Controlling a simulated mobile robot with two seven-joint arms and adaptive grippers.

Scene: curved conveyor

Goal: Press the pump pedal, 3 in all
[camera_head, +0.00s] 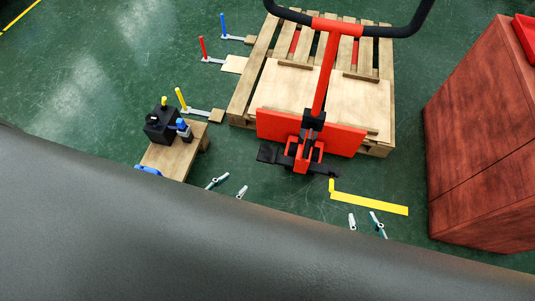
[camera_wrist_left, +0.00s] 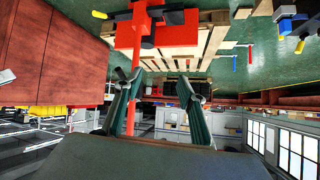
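A red pallet jack (camera_head: 310,140) stands at the front of a wooden pallet, its red shaft and black handle rising toward the camera. A black pedal-like pad (camera_head: 268,153) sticks out left of its base, and a smaller black part (camera_head: 327,171) lies to the right. The pad also appears in the left wrist view (camera_wrist_left: 174,17), which is upside down. My left gripper (camera_head: 230,187) is open and empty, below and left of the pad, apart from it. Its spread fingers fill the middle of the left wrist view (camera_wrist_left: 158,92). My right gripper (camera_head: 365,223) is open and empty, farther right.
The pallet (camera_head: 240,108) carries boards. A small wooden table (camera_head: 165,160) with a black device stands left, near my left gripper. A red cabinet (camera_head: 475,140) stands right. Colored upright levers stand left of the pallet. A yellow floor line (camera_head: 370,203) runs between jack and right gripper.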

